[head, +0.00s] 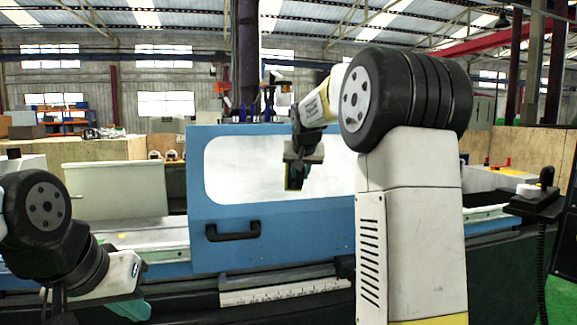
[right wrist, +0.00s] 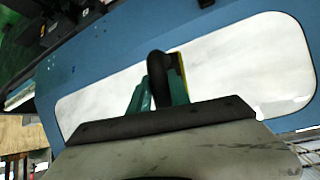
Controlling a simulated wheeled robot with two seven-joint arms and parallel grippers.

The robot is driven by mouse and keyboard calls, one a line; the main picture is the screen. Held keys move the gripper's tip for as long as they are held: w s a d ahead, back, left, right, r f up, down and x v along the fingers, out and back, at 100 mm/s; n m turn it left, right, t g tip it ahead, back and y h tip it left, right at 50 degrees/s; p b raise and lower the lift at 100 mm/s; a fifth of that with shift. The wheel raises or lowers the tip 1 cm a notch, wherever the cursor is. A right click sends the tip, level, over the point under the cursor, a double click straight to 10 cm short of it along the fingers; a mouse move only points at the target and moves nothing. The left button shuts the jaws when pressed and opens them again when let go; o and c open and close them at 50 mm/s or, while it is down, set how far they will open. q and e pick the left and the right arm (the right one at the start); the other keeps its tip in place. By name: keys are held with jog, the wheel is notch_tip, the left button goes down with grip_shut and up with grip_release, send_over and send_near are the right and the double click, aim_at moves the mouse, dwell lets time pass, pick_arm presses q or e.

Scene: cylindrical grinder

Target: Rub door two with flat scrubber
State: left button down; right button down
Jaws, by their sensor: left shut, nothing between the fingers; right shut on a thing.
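A blue door (head: 225,255) with a large white window panel (head: 235,170) and a black handle (head: 233,231) stands ahead; no mark shows whether it is door two. My right gripper (head: 297,172) is shut on the flat scrubber (head: 288,183), a small dark piece with a yellow edge, in front of the window panel. In the right wrist view the scrubber (right wrist: 160,75) shows a black rounded part between teal fingers, with the white panel behind. I cannot tell whether it touches the panel. My left gripper (head: 133,308) is shut and empty at the lower left.
The grinder's bed with a ruled scale (head: 285,291) runs below the door. A light grey panel (head: 118,191) stands left of it. A black control box (head: 535,203) on a stand is at the right. My right arm hides the door's right part.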

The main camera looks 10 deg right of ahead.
jog(key=shift+w+d+r, duration=0.1)
jog(key=shift+d+r, duration=0.05)
jog(key=shift+r, duration=0.35)
jog(key=shift+w+d+r, duration=0.1)
jog(key=shift+d+r, duration=0.05)
jog(key=shift+r, duration=0.3)
jog(key=shift+w+a+f, duration=0.1)
jog(key=shift+w+f, duration=0.2)
jog(key=shift+w, duration=0.65)
jog(key=shift+w+d+f, duration=0.1)
jog(key=shift+w+f, duration=0.2)
jog(key=shift+w, duration=0.6)
jog(key=shift+w+a+f, duration=0.1)
jog(key=shift+w+f, duration=0.2)
jog(key=shift+w, duration=0.65)
jog(key=shift+w+f, duration=0.25)
jog(key=shift+w, duration=0.6)
jog(key=d, duration=0.8)
jog(key=shift+d, duration=0.35)
jog(key=shift+w+a, duration=0.1)
jog(key=shift+w, duration=0.05)
